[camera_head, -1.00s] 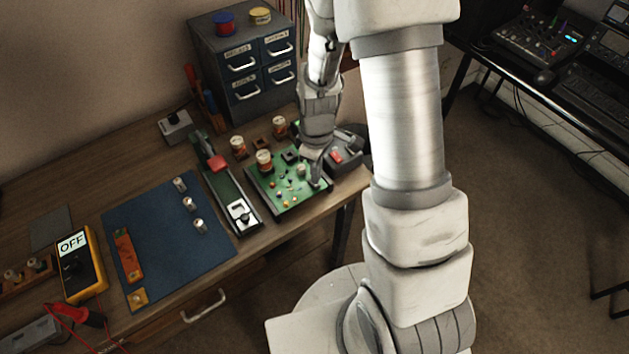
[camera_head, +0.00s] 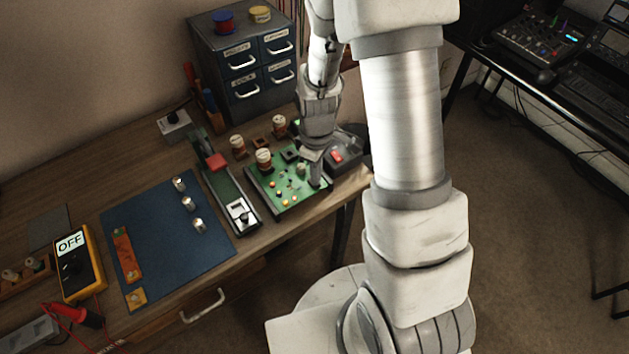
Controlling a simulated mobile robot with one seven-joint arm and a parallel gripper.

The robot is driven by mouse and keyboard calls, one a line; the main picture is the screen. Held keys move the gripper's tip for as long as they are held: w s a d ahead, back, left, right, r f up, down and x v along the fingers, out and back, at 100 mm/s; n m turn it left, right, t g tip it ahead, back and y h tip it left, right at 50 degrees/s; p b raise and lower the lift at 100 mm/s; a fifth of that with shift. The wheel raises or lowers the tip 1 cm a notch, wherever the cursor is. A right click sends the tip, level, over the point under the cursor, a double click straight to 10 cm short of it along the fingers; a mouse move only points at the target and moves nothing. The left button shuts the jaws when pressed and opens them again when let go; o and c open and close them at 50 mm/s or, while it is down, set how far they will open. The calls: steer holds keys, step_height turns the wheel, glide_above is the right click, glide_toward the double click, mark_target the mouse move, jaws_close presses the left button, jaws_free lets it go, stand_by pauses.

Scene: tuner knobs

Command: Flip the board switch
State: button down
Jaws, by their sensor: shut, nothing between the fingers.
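The green circuit board (camera_head: 284,203) lies on the workbench and carries several small parts and knobs. My gripper (camera_head: 315,182) points down at the board's right end, with its fingers shut and empty. The fingertips are at or just above the board; I cannot tell whether they touch it. The board switch cannot be made out; the gripper covers that part of the board.
A grey box with a red switch (camera_head: 337,157) stands right of the gripper. A dark slide unit (camera_head: 224,184) lies left of the board. A blue mat (camera_head: 160,245) with metal knobs and a yellow multimeter (camera_head: 78,265) are further left. A drawer cabinet (camera_head: 225,65) stands behind.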

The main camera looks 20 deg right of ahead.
steer(key=shift+f+b, duration=0.6)
steer(key=shift+f, duration=0.1)
steer(key=shift+r, duration=0.1)
steer(key=shift+r+p, duration=2.55)
steer(key=shift+r, duration=0.9)
steer(key=shift+r, duration=0.1)
steer(key=s+r+m+t, duration=0.2)
steer(key=s+r+m, duration=0.2)
steer(key=r, duration=0.9)
steer(key=s+r+m+t, duration=0.3)
steer(key=s+r+m, duration=0.2)
steer(key=s+r, duration=0.5)
step_height(320, 180, up, 4)
steer(key=shift+f+m+t, duration=0.1)
steer(key=shift+m+t, duration=0.2)
steer(key=shift+w, duration=0.15)
